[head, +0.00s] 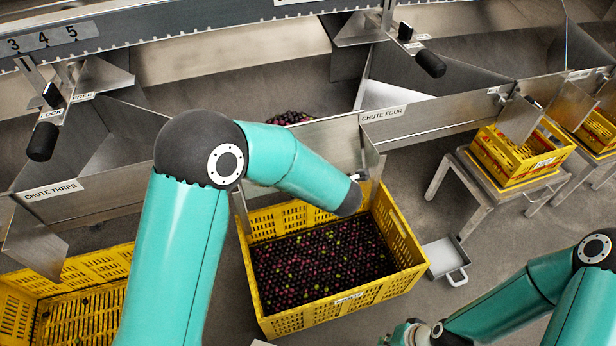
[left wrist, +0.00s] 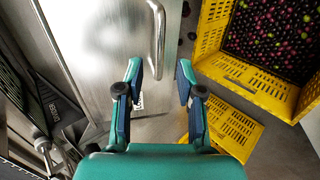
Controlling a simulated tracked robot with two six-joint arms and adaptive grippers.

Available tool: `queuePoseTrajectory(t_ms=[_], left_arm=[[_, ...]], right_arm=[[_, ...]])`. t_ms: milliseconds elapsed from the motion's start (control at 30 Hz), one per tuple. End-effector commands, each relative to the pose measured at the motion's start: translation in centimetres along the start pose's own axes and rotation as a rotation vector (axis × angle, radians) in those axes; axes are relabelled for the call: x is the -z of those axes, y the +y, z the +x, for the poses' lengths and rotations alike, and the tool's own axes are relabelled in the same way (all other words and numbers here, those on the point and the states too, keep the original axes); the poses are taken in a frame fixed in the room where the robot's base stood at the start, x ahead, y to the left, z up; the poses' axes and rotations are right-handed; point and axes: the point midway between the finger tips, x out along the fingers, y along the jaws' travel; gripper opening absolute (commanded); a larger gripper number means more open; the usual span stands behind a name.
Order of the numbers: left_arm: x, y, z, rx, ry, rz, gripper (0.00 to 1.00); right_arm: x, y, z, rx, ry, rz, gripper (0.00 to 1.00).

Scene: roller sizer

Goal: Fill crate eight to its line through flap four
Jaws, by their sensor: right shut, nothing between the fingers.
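A yellow crate (head: 408,240) stands under the chute marked CHUTE FOUR (head: 383,114). It holds a broad bed of dark, red and green fruit (head: 320,262); its front label is too small to read. A metal flap (head: 330,140) hangs above the crate's back edge, partly behind my left arm. In the left wrist view a metal panel with a bar handle (left wrist: 158,40) lies ahead of my left gripper (left wrist: 160,75). That gripper is open, its fingers apart and empty, near the handle. My right gripper (head: 408,334) is shut and empty at the bottom edge, partly cut off.
A black-knobbed lever (head: 430,63) sits above chute four, another (head: 43,141) by chute three. A grey scoop-like pan (head: 445,258) lies beside the middle crate.

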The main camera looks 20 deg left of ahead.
Motion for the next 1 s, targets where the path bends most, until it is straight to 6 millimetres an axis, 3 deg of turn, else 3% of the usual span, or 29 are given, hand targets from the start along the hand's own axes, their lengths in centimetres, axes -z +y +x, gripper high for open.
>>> queuePoseTrajectory(t_ms=[200, 400, 833, 933, 1000], left_arm=[[-0.1, 0.0, -4.2, 0.0, -0.003, 0.0, 0.37], [-0.1, -0.1, -6.0, 0.0, -0.001, 0.002, 0.37], [0.2, -0.6, -6.0, 0.02, 0.006, -0.02, 0.37], [1.2, -2.5, -5.2, 0.088, 0.031, -0.105, 0.37], [2.4, -5.0, -4.5, 0.174, 0.07, -0.225, 0.37]], right_arm=[[0.0, 0.0, 0.0, 0.0, 0.0, 0.0, 0.0], [0.0, 0.0, 0.0, 0.0, 0.0, 0.0, 0.0], [0.0, 0.0, 0.1, 0.0, 0.0, 0.0, 0.0], [0.0, 0.0, 0.1, 0.0, 0.0, 0.0, 0.0], [0.0, 0.0, 0.1, 0.0, 0.0, 0.0, 0.0]])
